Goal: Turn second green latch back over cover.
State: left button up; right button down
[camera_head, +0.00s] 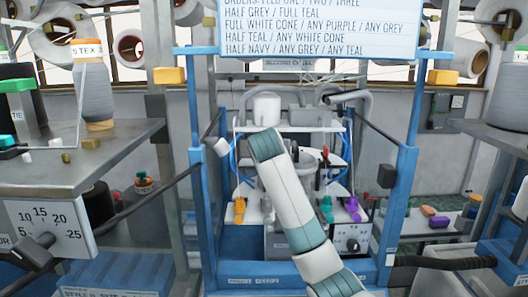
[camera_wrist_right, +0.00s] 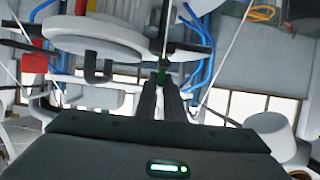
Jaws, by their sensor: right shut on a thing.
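In the right wrist view my right gripper (camera_wrist_right: 161,82) has its two dark fingers together, with a small green piece (camera_wrist_right: 161,74) at their tips. This green piece looks like the green latch, but most of it is hidden by the fingers. A pale round plate (camera_wrist_right: 90,35) lies just left of the fingertips; I cannot tell whether it is the cover. In the head view my right arm reaches into the blue-framed machine, and its gripper is hidden behind the arm. My left gripper is not in view.
Blue posts (camera_head: 402,190) flank the machine. Orange (camera_head: 239,209), teal (camera_head: 326,208) and purple (camera_head: 353,208) pieces stand along its front. A grey table (camera_head: 90,165) with yarn cones is at left. Blue tubes (camera_wrist_right: 205,70) run close right of the fingers.

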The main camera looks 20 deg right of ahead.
jog(key=n+y, duration=0.1)
jog(key=y, duration=0.1)
jog(key=n+y, duration=0.1)
jog(key=n, duration=0.1)
jog(key=shift+d+r+t+y, duration=0.1)
jog(key=shift+d+t+y, duration=0.25)
jog(key=shift+t+y, duration=0.05)
jog(key=n+y, duration=0.4)
jog(key=shift+d+g, duration=0.25)
jog(key=shift+g, duration=0.15)
jog(key=n+y, duration=0.1)
jog(key=n+g+y, duration=0.1)
jog(key=y, duration=0.1)
jog(key=shift+w+d+n, duration=0.1)
jog(key=shift+d+n, duration=0.1)
jog(key=shift+n, duration=0.1)
jog(key=shift+w+r+n+g+y+b, duration=0.15)
jog(key=shift+n+g+y+b, duration=0.4)
jog(key=shift+n+g+y, duration=1.15)
jog(key=shift+n, duration=0.3)
jog(key=c, duration=1.9)
grip_release()
jog(key=shift+o, duration=0.2)
jog(key=shift+a+f+m+t+h, duration=0.1)
jog(key=shift+f+m+t+h, duration=0.15)
jog(key=shift+m+t+h, duration=0.3)
